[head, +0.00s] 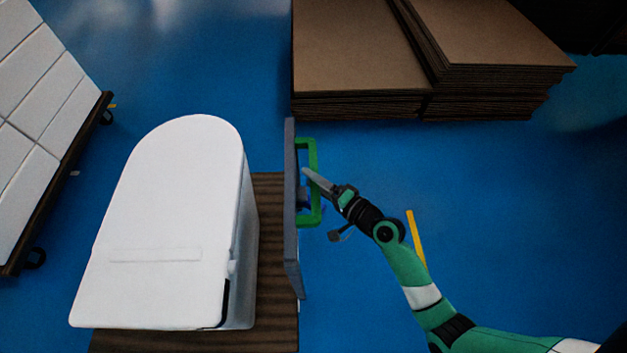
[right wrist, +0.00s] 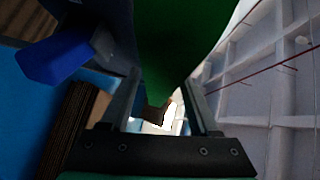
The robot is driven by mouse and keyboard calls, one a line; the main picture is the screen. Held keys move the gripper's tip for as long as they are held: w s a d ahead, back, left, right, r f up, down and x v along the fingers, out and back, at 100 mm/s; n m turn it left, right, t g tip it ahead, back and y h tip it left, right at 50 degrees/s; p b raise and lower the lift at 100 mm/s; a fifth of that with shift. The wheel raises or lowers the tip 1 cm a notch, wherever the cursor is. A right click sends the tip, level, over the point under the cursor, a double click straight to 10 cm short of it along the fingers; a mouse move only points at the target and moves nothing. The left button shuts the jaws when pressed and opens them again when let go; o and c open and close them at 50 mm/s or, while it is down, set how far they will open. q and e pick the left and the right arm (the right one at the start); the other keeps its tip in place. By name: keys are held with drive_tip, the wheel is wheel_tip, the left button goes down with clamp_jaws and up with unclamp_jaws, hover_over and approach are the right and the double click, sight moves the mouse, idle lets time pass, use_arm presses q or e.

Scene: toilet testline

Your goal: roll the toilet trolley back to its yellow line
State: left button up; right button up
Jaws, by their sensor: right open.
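A white toilet (head: 165,215) stands on the brown wooden deck of the trolley (head: 275,270), left of centre in the head view. A grey upright panel (head: 291,220) with a green handle (head: 313,215) is at the trolley's right side. My right gripper (head: 308,172) reaches the handle from the right. In the right wrist view the green handle (right wrist: 175,45) lies between the fingers of my open gripper (right wrist: 163,92); contact cannot be told. The yellow line (head: 416,238) is on the floor right of the trolley, partly behind my right arm. My left gripper is out of view.
Stacks of brown board (head: 480,85) stand at the back right, behind the handle. A rack of white boxes (head: 35,110) on castors is at the far left. Blue floor (head: 365,165) is open between trolley and yellow line. A blue part (right wrist: 55,55) shows in the right wrist view.

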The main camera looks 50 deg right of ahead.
clamp_jaws()
idle(0.3)
idle(1.1)
